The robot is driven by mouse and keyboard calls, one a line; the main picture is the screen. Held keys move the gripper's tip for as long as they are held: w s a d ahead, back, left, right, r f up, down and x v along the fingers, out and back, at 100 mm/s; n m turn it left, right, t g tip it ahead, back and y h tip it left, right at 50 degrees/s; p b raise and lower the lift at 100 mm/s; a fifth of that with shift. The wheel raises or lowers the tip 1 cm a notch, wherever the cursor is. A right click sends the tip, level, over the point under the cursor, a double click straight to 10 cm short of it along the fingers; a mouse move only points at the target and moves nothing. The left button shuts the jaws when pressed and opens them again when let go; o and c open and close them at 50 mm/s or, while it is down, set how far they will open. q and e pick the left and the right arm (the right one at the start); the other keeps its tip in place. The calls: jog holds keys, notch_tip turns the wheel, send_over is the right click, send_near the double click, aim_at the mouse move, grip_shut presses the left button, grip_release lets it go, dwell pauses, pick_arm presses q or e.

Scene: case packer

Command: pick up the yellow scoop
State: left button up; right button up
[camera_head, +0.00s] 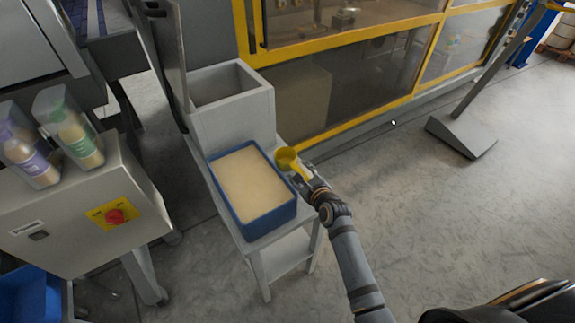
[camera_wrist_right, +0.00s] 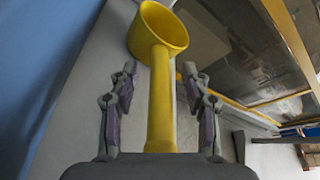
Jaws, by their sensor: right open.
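The yellow scoop (camera_head: 288,160) is at the right side of the blue tub, over the small grey table. In the right wrist view its round cup (camera_wrist_right: 160,30) is at the top and its handle (camera_wrist_right: 161,105) runs down between my open fingers. My right gripper (camera_head: 306,178) is at the handle end of the scoop. The right wrist view shows both fingers of the gripper (camera_wrist_right: 160,88) apart, with a gap on each side of the handle. My left gripper is in neither view.
A blue tub (camera_head: 272,221) of pale powder stands on the small grey table (camera_head: 287,246). A grey open box (camera_head: 232,112) is behind it. A control cabinet (camera_head: 75,218) with two clear-wrapped bottles is at left.

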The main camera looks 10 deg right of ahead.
aim_at(301, 171)
jog(key=shift+s, duration=0.15)
jog(key=shift+c, duration=0.9)
grip_shut()
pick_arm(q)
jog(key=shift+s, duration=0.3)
pick_arm(e)
jog(key=shift+r, duration=0.1)
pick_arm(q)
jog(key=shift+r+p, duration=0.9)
pick_arm(e)
notch_tip(301, 171, up, 10)
jog(key=shift+f, duration=0.1)
